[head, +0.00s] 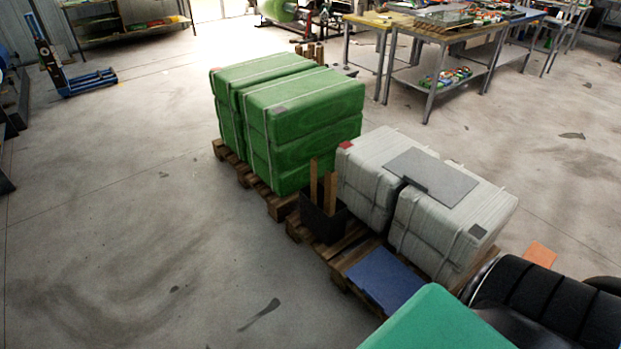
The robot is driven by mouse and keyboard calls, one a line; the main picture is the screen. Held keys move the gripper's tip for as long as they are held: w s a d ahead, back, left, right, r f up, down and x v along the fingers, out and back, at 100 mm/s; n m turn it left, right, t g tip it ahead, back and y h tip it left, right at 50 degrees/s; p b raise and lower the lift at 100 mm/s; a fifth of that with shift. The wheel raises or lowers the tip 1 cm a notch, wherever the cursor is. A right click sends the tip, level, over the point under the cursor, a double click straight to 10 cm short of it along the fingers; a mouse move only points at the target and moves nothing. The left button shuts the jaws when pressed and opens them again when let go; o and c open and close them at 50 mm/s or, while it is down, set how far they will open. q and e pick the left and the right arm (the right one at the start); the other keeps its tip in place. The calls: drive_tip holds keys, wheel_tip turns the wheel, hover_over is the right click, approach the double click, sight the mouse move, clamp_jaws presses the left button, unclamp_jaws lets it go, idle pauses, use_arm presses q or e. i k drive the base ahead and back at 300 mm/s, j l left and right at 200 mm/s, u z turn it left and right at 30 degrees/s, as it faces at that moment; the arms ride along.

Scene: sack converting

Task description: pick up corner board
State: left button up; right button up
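Tan upright strips, which look like corner boards (330,192), stand in a dark open-topped bin (323,224). Their lower ends are hidden inside the bin. The bin stands on a wooden pallet (347,244), between the green bale stack and the pale wrapped bales. Neither of my grippers is in the head view, so I cannot see how they stand relative to the boards.
Strapped green bales (305,103) stand on a pallet behind the bin. Pale bales (378,148) with a grey sheet (432,177) on top stand to its right. A blue panel (382,278) lies in front. Open concrete floor (130,220) is at left. Worktables (450,40) stand behind.

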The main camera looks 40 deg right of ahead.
sight(331, 180)
drive_tip(key=i+z, duration=0.2)
drive_tip(key=i, duration=0.35)
drive_tip(key=i+j+z, duration=0.25)
drive_tip(key=i, duration=0.35)
drive_tip(key=i+j+z, duration=0.2)
drive_tip(key=i, duration=0.35)
drive_tip(key=i+z, duration=0.3)
drive_tip(key=z, duration=0.2)
drive_tip(key=i+j+z, duration=0.25)
drive_tip(key=z, duration=0.2)
drive_tip(key=i+j+z, duration=0.25)
drive_tip(key=z, duration=0.25)
drive_tip(key=i+j+z, duration=0.15)
drive_tip(key=j+z, duration=0.3)
drive_tip(key=l, duration=0.15)
